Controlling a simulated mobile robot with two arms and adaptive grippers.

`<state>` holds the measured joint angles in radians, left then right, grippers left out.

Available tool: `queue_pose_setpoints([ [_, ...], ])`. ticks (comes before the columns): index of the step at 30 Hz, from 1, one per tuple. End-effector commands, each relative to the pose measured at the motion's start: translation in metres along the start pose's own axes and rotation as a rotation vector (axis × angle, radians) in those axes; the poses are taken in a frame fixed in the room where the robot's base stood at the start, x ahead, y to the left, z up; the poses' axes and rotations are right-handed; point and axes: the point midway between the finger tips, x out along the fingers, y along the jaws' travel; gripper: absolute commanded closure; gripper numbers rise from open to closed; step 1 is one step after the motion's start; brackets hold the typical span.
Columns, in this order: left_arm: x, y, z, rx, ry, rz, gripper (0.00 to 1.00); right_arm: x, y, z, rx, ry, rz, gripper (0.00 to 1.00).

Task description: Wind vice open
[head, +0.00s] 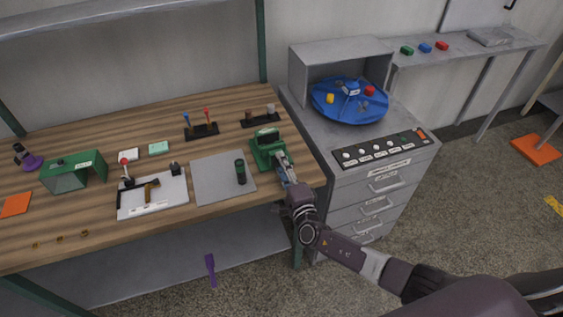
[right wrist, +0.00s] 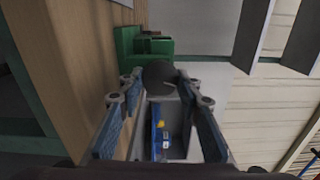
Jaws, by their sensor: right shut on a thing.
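The green vice (head: 268,150) stands at the right front end of the wooden workbench. My right gripper (head: 284,174) reaches in from the front right and is at the vice's front end. In the right wrist view, the two blue-grey fingers (right wrist: 161,84) are shut on a dark round vice handle (right wrist: 159,74). The green vice body (right wrist: 138,48) shows behind the handle. The gripper hides part of the handle in the head view, and how wide the jaws stand apart is hard to tell. My left gripper is not in view.
The workbench (head: 225,108) also bears a grey mat (head: 210,178) with a dark green cylinder (head: 240,171), a white tray (head: 150,207) and lever switches (head: 201,130). A grey drawer cabinet (head: 372,190) with a blue round tray (head: 345,112) stands close on the right.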

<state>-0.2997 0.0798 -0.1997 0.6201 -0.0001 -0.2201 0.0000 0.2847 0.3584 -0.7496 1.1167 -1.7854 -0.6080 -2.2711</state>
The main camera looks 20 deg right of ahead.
Motion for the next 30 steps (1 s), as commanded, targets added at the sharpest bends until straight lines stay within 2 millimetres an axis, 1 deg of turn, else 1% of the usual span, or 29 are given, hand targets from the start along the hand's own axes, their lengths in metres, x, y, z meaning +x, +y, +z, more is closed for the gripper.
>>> queue_pose_setpoints([
  [3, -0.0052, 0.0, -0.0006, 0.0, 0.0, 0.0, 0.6, -0.0009, 0.0009, -0.0002, -0.068, 0.0, 0.005, 0.92],
  [10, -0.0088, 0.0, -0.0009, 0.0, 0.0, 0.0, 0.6, -0.001, 0.0015, -0.0005, -0.151, 0.0, 0.005, 0.92],
  [27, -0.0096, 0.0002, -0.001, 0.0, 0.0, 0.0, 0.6, -0.001, 0.002, -0.0004, -0.179, 0.0, 0.004, 0.92],
  [28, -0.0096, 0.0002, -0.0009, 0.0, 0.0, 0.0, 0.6, -0.001, 0.0021, -0.0004, -0.179, 0.0, 0.004, 0.66],
  [30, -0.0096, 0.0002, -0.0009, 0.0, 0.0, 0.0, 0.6, -0.0009, 0.0018, -0.0004, -0.179, 0.0, 0.004, 0.58],
])
